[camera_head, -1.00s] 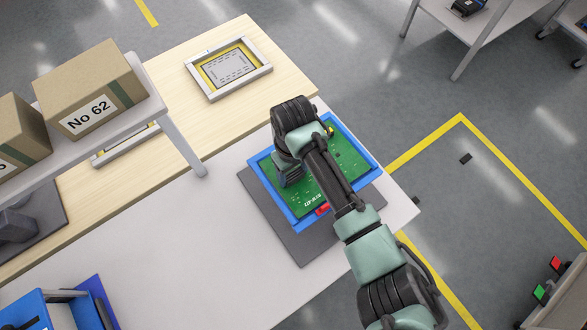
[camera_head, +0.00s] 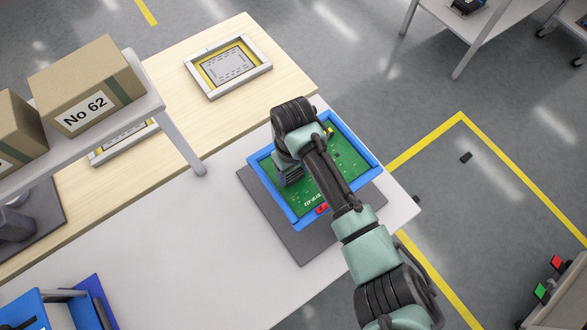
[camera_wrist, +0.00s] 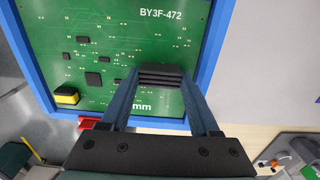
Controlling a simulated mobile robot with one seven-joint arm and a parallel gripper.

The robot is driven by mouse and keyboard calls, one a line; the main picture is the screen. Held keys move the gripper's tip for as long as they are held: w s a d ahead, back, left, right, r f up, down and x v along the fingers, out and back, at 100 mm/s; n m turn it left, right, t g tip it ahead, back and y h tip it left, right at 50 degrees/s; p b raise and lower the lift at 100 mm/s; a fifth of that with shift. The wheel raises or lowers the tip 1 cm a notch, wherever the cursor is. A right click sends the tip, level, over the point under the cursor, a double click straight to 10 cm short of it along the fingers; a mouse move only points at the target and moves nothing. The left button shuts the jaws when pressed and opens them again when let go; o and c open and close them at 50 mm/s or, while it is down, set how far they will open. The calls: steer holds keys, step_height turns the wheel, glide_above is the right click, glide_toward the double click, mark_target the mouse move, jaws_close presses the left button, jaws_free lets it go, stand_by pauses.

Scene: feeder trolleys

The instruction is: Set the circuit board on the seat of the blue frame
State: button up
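The green circuit board (camera_head: 334,175) lies inside the walls of the blue frame (camera_head: 257,175), looking level and squared to it. In the wrist view the board (camera_wrist: 120,35) carries dark chips, a yellow part and a black ribbed block (camera_wrist: 161,76). My gripper (camera_wrist: 160,84) has one finger on each side of that block and appears closed on it. In the head view my gripper (camera_head: 290,172) is over the board's left part, and my arm hides some of the board. The blue rim (camera_wrist: 206,75) shows beside the board's edge. Whether the board touches the seat is hidden.
The blue frame stands on a dark grey mat (camera_head: 297,246) on a white table (camera_head: 215,230). A red part (camera_head: 321,209) is on the frame's near side. A grey-and-yellow frame (camera_head: 228,68) lies on the wooden top. Boxes (camera_head: 85,85) stand on a raised shelf at left.

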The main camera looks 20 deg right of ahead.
steer(key=o, duration=0.5)
step_height(320, 180, up, 13)
steer(key=b, duration=0.1)
steer(key=shift+b, duration=0.35)
